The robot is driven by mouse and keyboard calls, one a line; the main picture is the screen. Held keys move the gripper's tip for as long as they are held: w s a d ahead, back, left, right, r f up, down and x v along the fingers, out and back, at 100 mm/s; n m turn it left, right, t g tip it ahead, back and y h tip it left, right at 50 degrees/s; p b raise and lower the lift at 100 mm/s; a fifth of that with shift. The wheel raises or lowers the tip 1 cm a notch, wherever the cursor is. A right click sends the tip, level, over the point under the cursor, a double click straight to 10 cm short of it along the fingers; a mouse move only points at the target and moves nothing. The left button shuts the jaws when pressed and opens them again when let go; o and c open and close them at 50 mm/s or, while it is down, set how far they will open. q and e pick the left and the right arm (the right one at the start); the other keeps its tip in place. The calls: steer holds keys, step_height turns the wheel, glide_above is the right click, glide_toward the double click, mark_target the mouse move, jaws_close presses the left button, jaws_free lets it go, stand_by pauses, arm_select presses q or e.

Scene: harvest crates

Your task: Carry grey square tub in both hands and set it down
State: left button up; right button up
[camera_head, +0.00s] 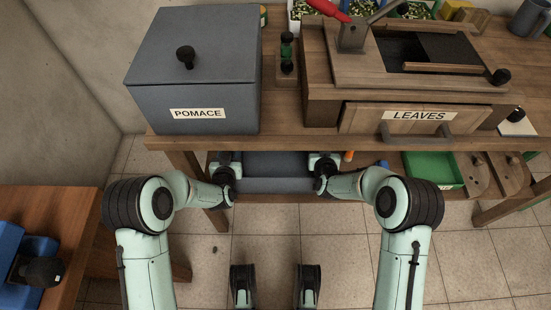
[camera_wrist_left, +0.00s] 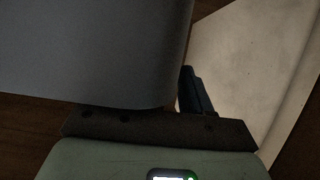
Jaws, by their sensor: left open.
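The grey square tub (camera_head: 268,185) is on the lower shelf under the workbench, with its upper part hidden by the bench top. My left gripper (camera_head: 229,166) is at the tub's left side. My right gripper (camera_head: 322,166) is at its right side. In the left wrist view, the tub's grey wall (camera_wrist_left: 90,50) fills the upper left, and a dark finger (camera_wrist_left: 195,92) of the open left gripper stands beside it. The right gripper's fingertips are too small and shaded to read. I cannot tell whether either gripper touches the tub.
The workbench edge (camera_head: 290,143) overhangs the arms. A grey POMACE bin (camera_head: 190,90) and a wooden LEAVES press (camera_head: 415,118) stand on top. A green crate (camera_head: 432,168) is on the shelf at right. A side table (camera_head: 45,215) stands at left. Tiled floor in front is clear.

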arm_select(q)
steer(key=shift+w, duration=0.15)
arm_select(e)
steer(key=shift+w, duration=0.2)
arm_select(q)
jaws_close()
arm_select(e)
jaws_close()
